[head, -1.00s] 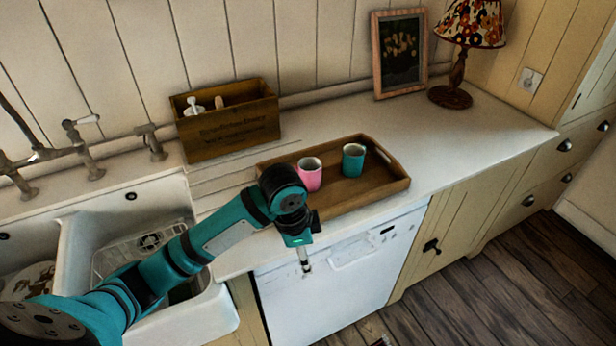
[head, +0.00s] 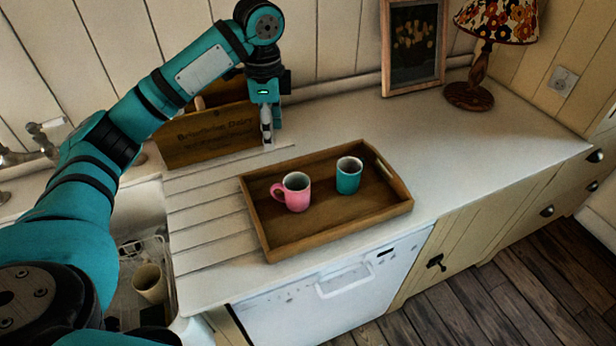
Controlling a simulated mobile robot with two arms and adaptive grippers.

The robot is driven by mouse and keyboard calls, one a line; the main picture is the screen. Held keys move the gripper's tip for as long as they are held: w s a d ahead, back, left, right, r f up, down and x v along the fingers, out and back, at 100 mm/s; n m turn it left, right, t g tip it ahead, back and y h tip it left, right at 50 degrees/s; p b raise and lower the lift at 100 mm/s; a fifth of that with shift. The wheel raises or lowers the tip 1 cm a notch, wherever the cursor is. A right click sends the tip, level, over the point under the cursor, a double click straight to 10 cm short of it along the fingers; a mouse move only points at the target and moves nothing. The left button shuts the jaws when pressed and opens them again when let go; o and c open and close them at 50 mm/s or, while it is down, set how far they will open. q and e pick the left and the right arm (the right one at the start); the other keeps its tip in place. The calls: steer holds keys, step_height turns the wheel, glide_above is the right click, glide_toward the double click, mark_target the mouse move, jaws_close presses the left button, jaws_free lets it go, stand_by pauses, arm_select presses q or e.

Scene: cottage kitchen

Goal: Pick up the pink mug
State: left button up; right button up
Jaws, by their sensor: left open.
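The pink mug (head: 297,194) stands upright in the left part of the wooden tray (head: 330,240), its handle toward the left. A teal mug (head: 348,177) stands upright to its right in the same tray. My left gripper (head: 268,141) points down behind the tray's back left edge, in front of the wooden box. My right gripper does not show.
A wooden box (head: 215,137) stands against the wall, partly hidden by my left arm. A picture frame (head: 412,45) and a lamp (head: 470,94) stand at the back right. The sink with a beige cup (head: 150,283) is at lower left. The counter right of the tray is clear.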

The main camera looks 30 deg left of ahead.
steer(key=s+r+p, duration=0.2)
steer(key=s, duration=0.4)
arm_select(q)
glide_above(276, 185)
steer(key=f, duration=1)
steer(key=shift+s+a, duration=0.15)
steer(key=shift+a, duration=0.2)
steer(key=shift+d+f+p, duration=0.1)
steer(key=shift+f+p, duration=0.4)
steer(key=shift+f, duration=0.3)
steer(key=f, duration=0.1)
steer(key=f+p, duration=0.1)
steer(key=f, duration=0.2)
steer(key=shift+w+d+f+p, duration=0.2)
steer(key=shift+d+p, duration=0.05)
steer(key=shift+p, duration=0.15)
steer(key=shift+f, duration=0.25)
steer(key=c, duration=0.8)
jaws_close()
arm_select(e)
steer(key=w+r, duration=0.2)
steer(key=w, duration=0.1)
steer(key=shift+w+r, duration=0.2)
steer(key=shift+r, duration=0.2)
